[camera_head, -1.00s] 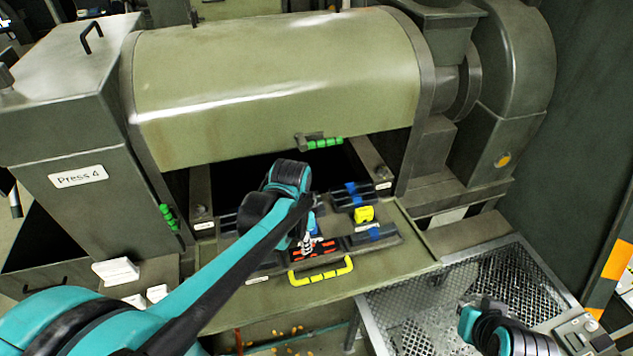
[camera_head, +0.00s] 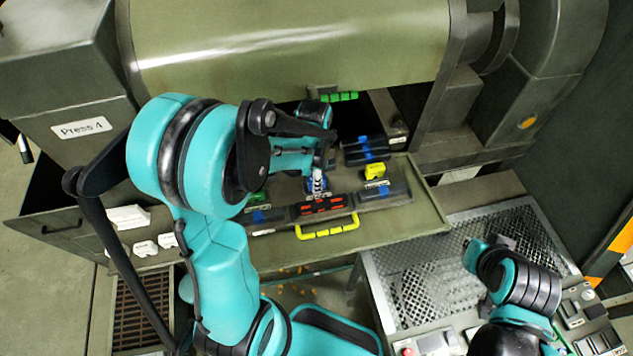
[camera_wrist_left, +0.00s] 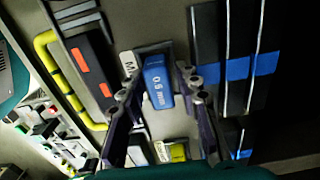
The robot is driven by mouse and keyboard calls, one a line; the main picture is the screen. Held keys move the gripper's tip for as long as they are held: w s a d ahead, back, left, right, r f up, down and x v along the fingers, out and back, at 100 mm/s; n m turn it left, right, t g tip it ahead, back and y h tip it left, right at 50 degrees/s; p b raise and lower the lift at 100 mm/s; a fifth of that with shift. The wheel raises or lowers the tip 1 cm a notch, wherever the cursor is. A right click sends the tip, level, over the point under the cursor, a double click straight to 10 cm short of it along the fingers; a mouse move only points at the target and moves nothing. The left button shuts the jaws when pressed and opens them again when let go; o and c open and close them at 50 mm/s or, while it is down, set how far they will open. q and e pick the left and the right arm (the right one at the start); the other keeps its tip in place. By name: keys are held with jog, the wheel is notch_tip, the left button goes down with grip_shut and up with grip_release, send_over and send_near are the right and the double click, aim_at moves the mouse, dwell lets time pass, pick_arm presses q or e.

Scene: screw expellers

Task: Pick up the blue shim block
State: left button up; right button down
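The blue shim block, marked 0.6 mm, lies on the deck between the fingers of my left gripper in the left wrist view (camera_wrist_left: 157,82). A gap shows on each side of it, so the fingers are open around it and not closed on it. In the head view my left gripper (camera_head: 318,186) points down over the deck, and a bit of the blue block (camera_head: 310,184) shows beside its fingertips. My right gripper (camera_head: 473,246) is at the lower right, over the mesh tray; its fingers are too small to judge.
A yellow block (camera_head: 375,171) stands right of the left gripper. A dark bar with red marks (camera_head: 322,205) and a yellow handle (camera_head: 328,230) lie in front. The green press cover (camera_head: 290,45) overhangs behind. A mesh tray (camera_head: 400,275) is at the right.

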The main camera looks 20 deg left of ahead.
pick_arm(q)
jog(key=shift+f, duration=0.1)
jog(key=shift+c, duration=0.3)
grip_shut()
jog(key=shift+r, duration=0.7)
notch_tip(320, 180, up, 3)
jog(key=shift+r+p, duration=0.1)
jog(key=shift+p, duration=0.4)
jog(key=s+d+r+p, duration=0.1)
jog(key=s+d+r, duration=0.1)
jog(key=d+r, duration=0.4)
jog(key=d, duration=0.5)
jog(key=shift+d+r, duration=0.2)
jog(key=shift+d, duration=0.1)
